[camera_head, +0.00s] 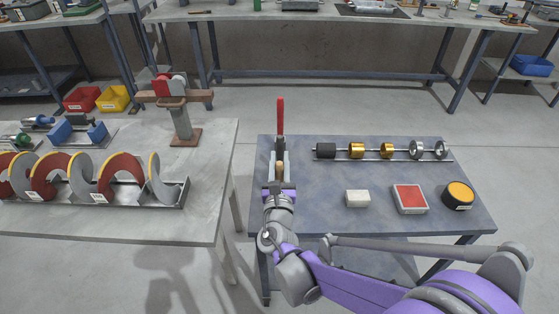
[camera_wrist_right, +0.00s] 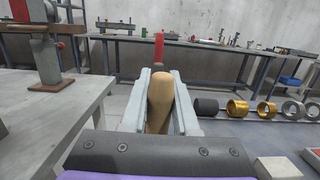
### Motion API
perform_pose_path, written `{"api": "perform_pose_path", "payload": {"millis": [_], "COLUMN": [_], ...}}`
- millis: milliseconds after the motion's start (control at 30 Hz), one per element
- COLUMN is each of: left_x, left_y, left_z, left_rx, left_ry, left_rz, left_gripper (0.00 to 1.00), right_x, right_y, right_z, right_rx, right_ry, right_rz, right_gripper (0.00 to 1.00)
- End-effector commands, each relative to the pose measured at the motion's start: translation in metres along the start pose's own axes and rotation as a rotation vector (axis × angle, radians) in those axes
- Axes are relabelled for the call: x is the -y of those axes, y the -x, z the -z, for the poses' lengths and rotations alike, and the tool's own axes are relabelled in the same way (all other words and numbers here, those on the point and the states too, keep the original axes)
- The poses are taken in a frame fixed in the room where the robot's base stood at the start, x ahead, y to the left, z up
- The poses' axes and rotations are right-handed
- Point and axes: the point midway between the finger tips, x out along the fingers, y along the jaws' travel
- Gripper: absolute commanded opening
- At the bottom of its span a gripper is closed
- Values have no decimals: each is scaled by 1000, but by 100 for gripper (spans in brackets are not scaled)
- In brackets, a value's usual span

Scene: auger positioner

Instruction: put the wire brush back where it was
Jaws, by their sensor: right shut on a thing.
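My right gripper (camera_head: 279,162) is at the left part of the blue-grey table, pointing away toward the back. In the right wrist view its two light grey fingers (camera_wrist_right: 160,105) are closed on both sides of a rounded tan wooden piece (camera_wrist_right: 160,95), which I take to be the wire brush's handle. The wood also shows as a small tan spot (camera_head: 280,167) in the head view. I cannot make out any bristles. A red upright bar (camera_head: 280,115) shows straight beyond the fingers; I cannot tell whether it joins the held piece. My left gripper is not in view.
On the blue-grey table (camera_head: 320,210) are a rod with several rings (camera_head: 388,151), a white block (camera_head: 357,198), a red-topped pad (camera_head: 410,198) and a yellow-topped round tin (camera_head: 458,195). The left table (camera_head: 205,215) holds an auger (camera_head: 100,178) and a red-and-grey stand (camera_head: 180,115).

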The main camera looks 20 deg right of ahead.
Motion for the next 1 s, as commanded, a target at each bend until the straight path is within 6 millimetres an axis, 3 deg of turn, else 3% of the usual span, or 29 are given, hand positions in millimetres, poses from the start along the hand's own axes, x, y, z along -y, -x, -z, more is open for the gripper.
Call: {"api": "perform_pose_path", "payload": {"millis": [67,100,267,633,767,1000], "left_x": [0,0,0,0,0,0], "left_y": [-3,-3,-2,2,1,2], "left_z": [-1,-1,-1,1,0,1], "left_rx": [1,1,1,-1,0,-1], "left_ry": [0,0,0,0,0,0], "left_rz": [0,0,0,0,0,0], "left_gripper": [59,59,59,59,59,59], "right_x": [0,0,0,0,-1,-1], "right_y": [0,0,0,2,22,75], "right_z": [4,4,3,-2,-1,-1], "right_rx": [0,0,0,0,0,0], "right_ry": [0,0,0,0,-1,-2], "right_rz": [0,0,0,-1,-4,-5], "right_gripper": [0,32,58,58,58,58]}}
